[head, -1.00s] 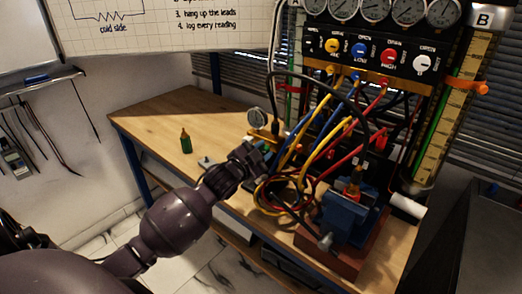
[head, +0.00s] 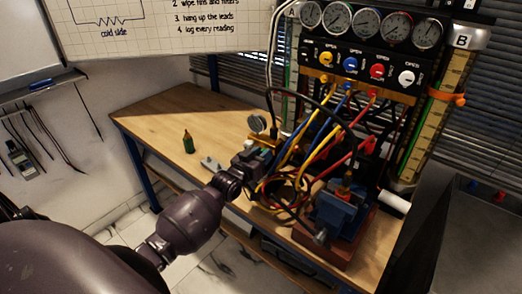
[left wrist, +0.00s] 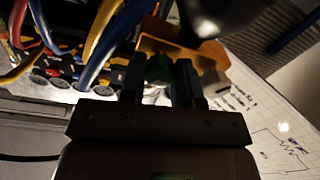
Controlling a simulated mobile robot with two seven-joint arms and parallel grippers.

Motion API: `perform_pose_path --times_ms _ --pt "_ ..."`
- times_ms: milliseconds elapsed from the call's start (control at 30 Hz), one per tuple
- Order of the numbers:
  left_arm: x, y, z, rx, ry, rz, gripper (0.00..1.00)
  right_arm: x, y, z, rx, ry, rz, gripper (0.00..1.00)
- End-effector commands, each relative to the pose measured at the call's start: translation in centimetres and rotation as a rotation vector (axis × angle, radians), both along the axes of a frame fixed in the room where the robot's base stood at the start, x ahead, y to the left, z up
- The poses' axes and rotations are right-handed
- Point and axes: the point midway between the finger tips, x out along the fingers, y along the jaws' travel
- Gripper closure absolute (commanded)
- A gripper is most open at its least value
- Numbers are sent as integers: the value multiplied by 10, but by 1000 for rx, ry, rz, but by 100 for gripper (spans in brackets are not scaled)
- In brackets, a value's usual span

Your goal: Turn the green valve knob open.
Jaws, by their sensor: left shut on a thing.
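The green valve knob (left wrist: 159,69) shows in the left wrist view between my two finger pads, in front of an orange-yellow bracket (left wrist: 166,45). My left gripper (left wrist: 161,80) is shut on it. In the head view my left gripper (head: 256,154) is at the yellow bracket (head: 262,140), below a small round gauge (head: 256,124). There the knob is hidden by my gripper, and how far it is turned cannot be told. My right gripper is in neither view.
Yellow, blue, red and black hoses (head: 318,140) hang close to the right of my left gripper. A blue vise (head: 338,212) stands at the bench's front right. A small green bottle (head: 188,142) stands on the wooden bench (head: 160,112), whose left part is mostly clear.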

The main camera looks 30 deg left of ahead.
Motion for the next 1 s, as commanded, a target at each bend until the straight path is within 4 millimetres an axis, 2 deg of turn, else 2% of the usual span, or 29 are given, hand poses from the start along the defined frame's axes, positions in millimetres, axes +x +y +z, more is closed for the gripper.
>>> perform_pose_path --times_ms 33,200,500,700,1000 --pt "0 0 2 -46 4 1 94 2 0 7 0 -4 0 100" --pt "0 0 1 -206 9 0 94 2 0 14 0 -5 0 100" --pt "0 0 0 -441 16 1 94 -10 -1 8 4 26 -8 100" --pt "0 -1 -1 -546 20 -1 94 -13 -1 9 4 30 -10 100" --pt "0 -1 -1 -614 22 -1 94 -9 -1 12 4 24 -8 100"
